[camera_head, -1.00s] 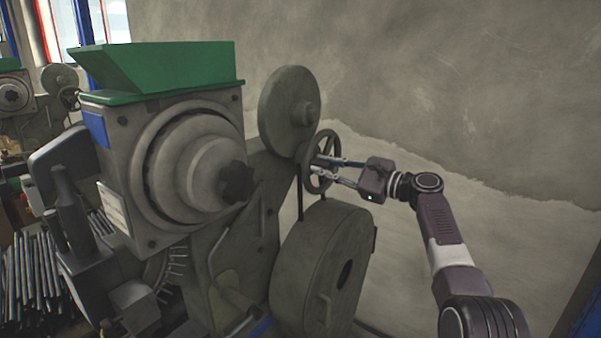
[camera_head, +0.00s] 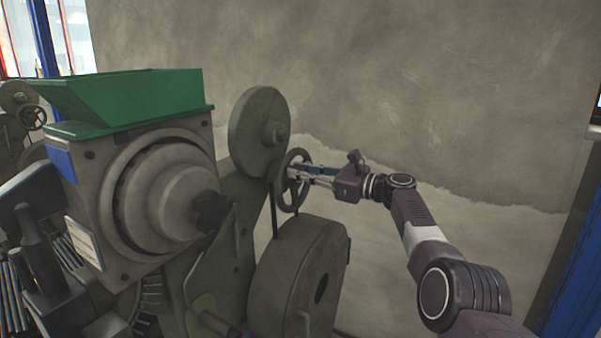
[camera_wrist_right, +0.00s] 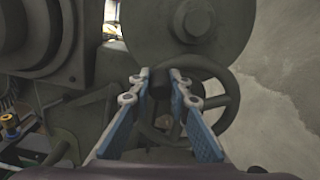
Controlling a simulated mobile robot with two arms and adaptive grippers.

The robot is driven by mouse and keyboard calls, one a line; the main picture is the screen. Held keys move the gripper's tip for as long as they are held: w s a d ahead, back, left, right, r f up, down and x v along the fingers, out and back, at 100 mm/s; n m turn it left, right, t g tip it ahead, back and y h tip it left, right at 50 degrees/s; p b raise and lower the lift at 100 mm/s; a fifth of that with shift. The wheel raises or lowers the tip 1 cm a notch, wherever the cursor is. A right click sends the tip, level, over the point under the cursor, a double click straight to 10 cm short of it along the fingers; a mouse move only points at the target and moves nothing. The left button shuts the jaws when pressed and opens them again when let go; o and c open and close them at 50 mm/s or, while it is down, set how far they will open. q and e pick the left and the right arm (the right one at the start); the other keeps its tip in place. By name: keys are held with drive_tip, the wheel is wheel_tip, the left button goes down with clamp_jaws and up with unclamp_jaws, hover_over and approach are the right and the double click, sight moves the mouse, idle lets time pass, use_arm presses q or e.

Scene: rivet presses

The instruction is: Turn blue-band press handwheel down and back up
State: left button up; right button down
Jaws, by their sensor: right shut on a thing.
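The press (camera_head: 150,180) fills the left and middle of the head view, with a green hopper on top and a blue band (camera_head: 61,162) on its side. Its dark handwheel (camera_head: 280,184) stands on the right side, below a round disc. The handwheel rim also shows in the right wrist view (camera_wrist_right: 233,98). My right gripper (camera_head: 293,174) reaches in from the right and is shut on the handwheel. In the wrist view its fingers (camera_wrist_right: 160,76) stand either side of a dark part near the wheel's middle, and the exact contact is hidden. My left gripper is not in view.
A large round drum (camera_head: 290,280) sits just below the handwheel. The disc (camera_head: 252,135) is close above it. A second machine (camera_head: 15,105) stands at the far left. A plain wall is behind, with free room to the right around my arm.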

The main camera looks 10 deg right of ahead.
drive_tip(key=c, duration=1.8)
unclamp_jaws()
drive_tip(key=shift+w+f, duration=0.1)
drive_tip(key=shift+w, duration=0.05)
drive_tip(key=shift+d, duration=0.1)
drive_tip(key=shift+d, duration=0.1)
drive_tip(key=v, duration=1.2)
